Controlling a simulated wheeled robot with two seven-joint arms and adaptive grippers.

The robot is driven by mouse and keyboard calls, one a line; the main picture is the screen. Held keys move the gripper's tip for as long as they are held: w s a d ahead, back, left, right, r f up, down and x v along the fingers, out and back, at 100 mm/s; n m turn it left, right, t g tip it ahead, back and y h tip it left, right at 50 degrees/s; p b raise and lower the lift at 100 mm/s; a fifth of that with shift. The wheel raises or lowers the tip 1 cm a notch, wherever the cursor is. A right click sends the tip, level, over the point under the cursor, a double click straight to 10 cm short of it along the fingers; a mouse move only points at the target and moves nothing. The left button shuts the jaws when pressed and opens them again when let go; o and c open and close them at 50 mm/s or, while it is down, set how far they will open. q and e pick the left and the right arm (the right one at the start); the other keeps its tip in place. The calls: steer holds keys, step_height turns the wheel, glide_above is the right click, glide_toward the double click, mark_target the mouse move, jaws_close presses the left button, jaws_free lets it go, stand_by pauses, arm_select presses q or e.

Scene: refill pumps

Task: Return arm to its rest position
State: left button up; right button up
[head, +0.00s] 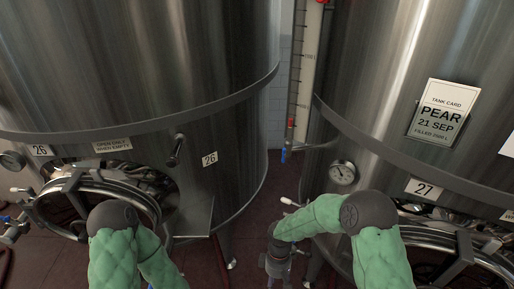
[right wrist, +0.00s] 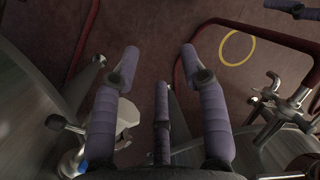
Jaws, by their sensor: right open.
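My right arm (head: 378,245), in a green sleeve, comes in from the bottom right of the head view. It bends left, with its wrist pointing down between the two tanks. In the right wrist view my right gripper (right wrist: 160,58) has its two purple-padded fingers spread apart. My left arm (head: 112,255), also green-sleeved, is at the lower left of the head view in front of tank 26. Its gripper is out of view.
Steel tank 26 (head: 130,65) stands left and tank 27 (head: 375,75) right, each with a round hatch. Tank 27 carries a "PEAR" card (head: 441,110) and a gauge (head: 342,173). A sight tube (head: 305,80) stands in the gap. A yellow ring (right wrist: 237,48) lies on the floor near pipework.

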steer(key=s+d+f+m+t+y+b, duration=0.1)
steer(key=s+d+f+m+t+y, duration=0.2)
steer(key=s+f+m, duration=0.8)
steer(key=shift+s+m+y+b, duration=0.4)
steer(key=shift+s, duration=0.8)
steer(key=shift+f, duration=0.1)
